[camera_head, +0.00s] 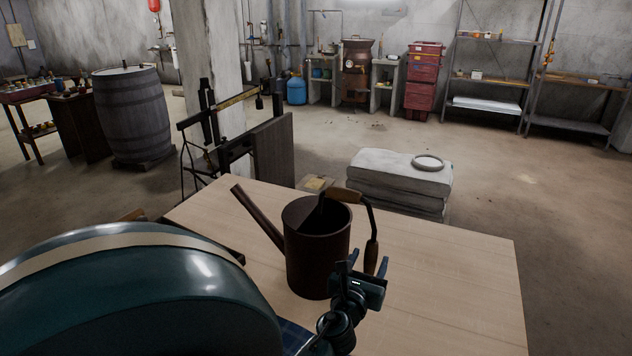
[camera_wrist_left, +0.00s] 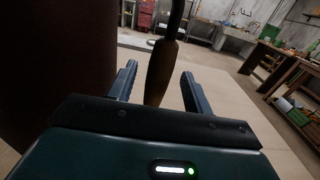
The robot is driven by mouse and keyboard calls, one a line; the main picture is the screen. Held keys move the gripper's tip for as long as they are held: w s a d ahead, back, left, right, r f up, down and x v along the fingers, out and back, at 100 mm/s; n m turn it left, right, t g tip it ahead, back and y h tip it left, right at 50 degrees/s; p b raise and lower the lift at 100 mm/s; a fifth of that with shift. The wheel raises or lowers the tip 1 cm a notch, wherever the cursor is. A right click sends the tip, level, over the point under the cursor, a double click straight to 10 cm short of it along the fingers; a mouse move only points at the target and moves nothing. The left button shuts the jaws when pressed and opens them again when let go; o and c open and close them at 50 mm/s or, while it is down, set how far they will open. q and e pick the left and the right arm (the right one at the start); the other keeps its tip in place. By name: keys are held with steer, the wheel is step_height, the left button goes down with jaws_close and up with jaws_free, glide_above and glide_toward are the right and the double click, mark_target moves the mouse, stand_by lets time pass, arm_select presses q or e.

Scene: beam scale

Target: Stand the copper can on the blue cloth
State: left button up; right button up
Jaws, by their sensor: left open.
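The copper can (camera_head: 312,265) is a dark brown watering can that stands upright on the pale wooden table, its spout up to the left. Its handle with a wooden grip (camera_head: 371,257) is on the right side. In the left wrist view the can's dark body (camera_wrist_left: 55,60) fills the left side. My left gripper (camera_head: 368,262) is open at the handle; the wooden grip (camera_wrist_left: 161,72) shows between its fingers (camera_wrist_left: 157,88), not clasped. A small part of the blue cloth (camera_head: 294,336) shows at the table's near side; my arm hides the rest. My right gripper is out of view.
The wooden table (camera_head: 450,285) is clear to the right of the can. Behind it are a stack of pale sacks (camera_head: 395,180) with a ring on top and a beam scale (camera_head: 225,135). A barrel (camera_head: 132,115) stands at the far left.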

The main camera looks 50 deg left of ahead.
arm_select(q)
steer(key=x, duration=0.2)
steer(key=shift+w+a, duration=0.15)
steer(key=shift+w, duration=0.1)
jaws_close()
stand_by(0.3)
steer(key=shift+r, duration=0.15)
stand_by(0.4)
